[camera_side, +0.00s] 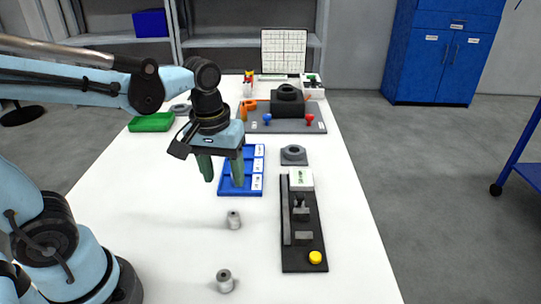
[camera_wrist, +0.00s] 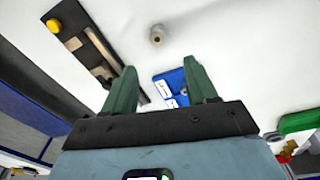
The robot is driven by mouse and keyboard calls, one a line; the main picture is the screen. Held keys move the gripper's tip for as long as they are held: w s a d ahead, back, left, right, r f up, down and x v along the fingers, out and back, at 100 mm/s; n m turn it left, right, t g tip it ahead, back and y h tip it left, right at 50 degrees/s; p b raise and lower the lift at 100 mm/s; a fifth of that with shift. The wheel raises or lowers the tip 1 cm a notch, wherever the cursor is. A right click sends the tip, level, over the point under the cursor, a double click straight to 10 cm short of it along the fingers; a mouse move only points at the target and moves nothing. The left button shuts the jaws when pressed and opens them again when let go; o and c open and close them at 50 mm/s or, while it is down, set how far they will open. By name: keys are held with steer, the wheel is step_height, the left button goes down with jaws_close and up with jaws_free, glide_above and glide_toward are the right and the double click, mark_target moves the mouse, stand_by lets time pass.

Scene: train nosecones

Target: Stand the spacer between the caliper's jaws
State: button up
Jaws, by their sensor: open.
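Two small grey cylinders that look like spacers stand on the white table in the side view: one in the middle (camera_side: 233,221), one nearer the front (camera_side: 225,282). One such cylinder also shows in the wrist view (camera_wrist: 157,36), beyond my fingertips. What looks like the caliper is a dark plate (camera_side: 317,248) at the right, with a long rail, grey blocks and a yellow knob; it also shows in the wrist view (camera_wrist: 85,47). My gripper (camera_side: 222,179) has green fingers spread apart, empty, above the table near the blue tray. The exact jaw gap is too small to tell.
A blue tray (camera_side: 226,190) with white labels lies just behind my fingers. A grey holder (camera_side: 293,155) stands behind the caliper. A grey fixture board (camera_side: 285,126) with red and blue knobs and a green bin (camera_side: 151,123) are farther back. The front table is mostly clear.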

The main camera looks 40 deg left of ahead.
mark_target(233, 214)
steer(key=shift+n+g, duration=0.5)
steer(key=shift+d+f, duration=0.1)
steer(key=shift+f, duration=3.4)
steer(key=shift+w+d+f, duration=0.1)
steer(key=shift+w+f, duration=0.15)
steer(key=shift+f, duration=0.7)
steer(key=shift+w+d+f, duration=0.1)
steer(key=shift+w+f, duration=0.1)
steer(key=shift+f, duration=1.5)
jaws_close()
steer(key=shift+r, duration=0.15)
